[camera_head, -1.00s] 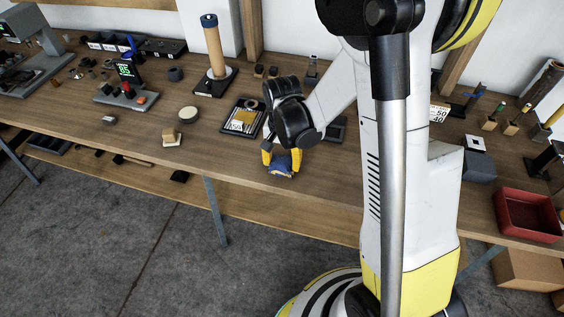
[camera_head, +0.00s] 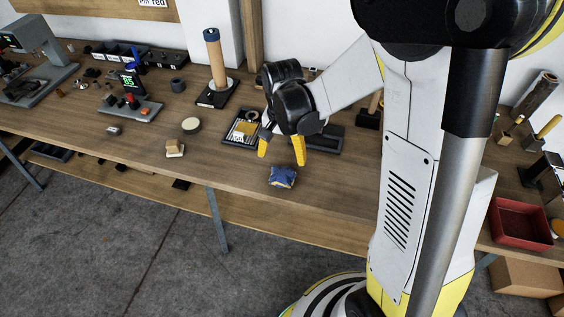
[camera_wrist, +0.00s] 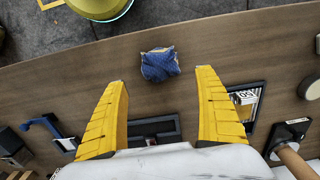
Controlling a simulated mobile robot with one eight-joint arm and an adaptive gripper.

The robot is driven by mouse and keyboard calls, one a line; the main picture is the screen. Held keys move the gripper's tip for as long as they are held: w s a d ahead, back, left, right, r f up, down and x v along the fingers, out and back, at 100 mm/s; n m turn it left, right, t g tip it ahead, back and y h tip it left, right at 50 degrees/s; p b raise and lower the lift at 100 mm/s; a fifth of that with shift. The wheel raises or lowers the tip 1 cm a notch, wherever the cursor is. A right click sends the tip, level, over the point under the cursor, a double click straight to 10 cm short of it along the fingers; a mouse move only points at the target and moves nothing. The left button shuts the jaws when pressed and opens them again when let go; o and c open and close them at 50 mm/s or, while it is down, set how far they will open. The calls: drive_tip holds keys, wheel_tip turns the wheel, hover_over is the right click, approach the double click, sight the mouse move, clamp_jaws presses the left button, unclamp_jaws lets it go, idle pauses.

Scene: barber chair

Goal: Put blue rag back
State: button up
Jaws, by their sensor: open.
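The blue rag (camera_head: 283,177) lies crumpled on the wooden bench near its front edge. In the wrist view the rag (camera_wrist: 160,64) lies beyond my fingertips and between their lines, touching neither finger. My gripper (camera_head: 281,157) has yellow fingers spread apart and empty, above the bench and just behind the rag in the head view. In the wrist view my gripper (camera_wrist: 161,75) also shows wide open.
Behind my gripper are a framed tray (camera_head: 241,140) with a yellow item and a dark tray (camera_head: 325,147). A sponge-like block (camera_head: 174,149) and a round tin (camera_head: 191,125) stand to the left. A red bin (camera_head: 520,224) is at far right. Bench around the rag is bare.

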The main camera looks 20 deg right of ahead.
drive_tip(key=s+r+n+t, duration=0.7)
drive_tip(key=s+r, duration=0.5)
drive_tip(key=r, duration=0.5)
drive_tip(key=shift+s+r+p, duration=0.25)
drive_tip(key=shift+s+p, duration=0.05)
drive_tip(key=shift+p, duration=0.1)
idle(0.4)
